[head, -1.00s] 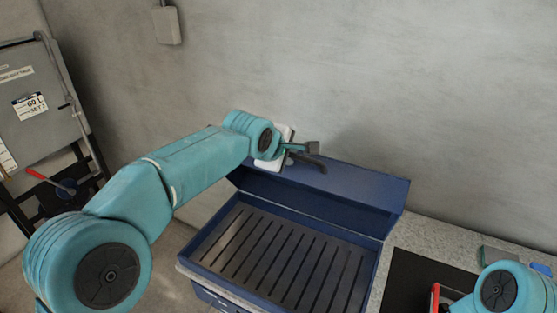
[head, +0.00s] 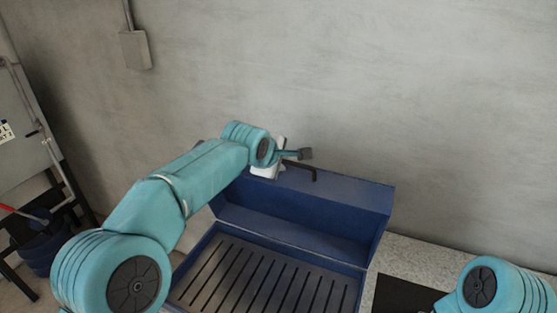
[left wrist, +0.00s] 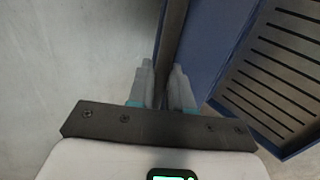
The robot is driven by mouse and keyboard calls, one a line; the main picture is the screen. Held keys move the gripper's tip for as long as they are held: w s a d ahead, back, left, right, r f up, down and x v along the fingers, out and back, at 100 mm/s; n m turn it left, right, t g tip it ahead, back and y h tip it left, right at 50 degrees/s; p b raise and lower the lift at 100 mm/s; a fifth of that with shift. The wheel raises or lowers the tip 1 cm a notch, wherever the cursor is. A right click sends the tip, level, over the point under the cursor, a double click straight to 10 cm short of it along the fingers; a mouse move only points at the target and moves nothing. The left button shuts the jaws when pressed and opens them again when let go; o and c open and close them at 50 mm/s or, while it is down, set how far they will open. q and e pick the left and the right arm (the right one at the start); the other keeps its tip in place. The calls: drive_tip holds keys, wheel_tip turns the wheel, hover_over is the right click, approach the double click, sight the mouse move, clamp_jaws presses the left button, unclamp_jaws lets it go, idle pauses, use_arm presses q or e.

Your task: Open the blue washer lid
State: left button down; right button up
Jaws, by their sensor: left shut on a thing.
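The blue washer (head: 372,262) stands against the wall, with its lid (head: 335,195) raised well up at the back. Its slatted metal inside (head: 262,278) shows below the lid. My left gripper (head: 300,158) is at the lid's upper edge, beside the dark handle (head: 314,174). In the left wrist view, my left gripper (left wrist: 160,85) has its fingers on both sides of a dark bar (left wrist: 172,35), which looks like the handle, and is shut on it. My right arm shows at the lower right, but its gripper is out of view.
A speckled counter (head: 440,263) with a dark panel (head: 405,293) lies right of the washer. A grey wall (head: 400,90) is close behind the lid. A wall box (head: 135,50) hangs at upper left. A framed stand (head: 30,140) is at far left.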

idle(0.3)
use_arm(q)
drive_tip(key=c, duration=1.2)
unclamp_jaws()
drive_tip(key=shift+s, duration=0.1)
drive_tip(key=shift+s+r, duration=0.1)
drive_tip(key=shift+r, duration=0.05)
drive_tip(key=b+v, duration=0.5)
drive_tip(key=v, duration=1.1)
drive_tip(key=shift+s, duration=0.1)
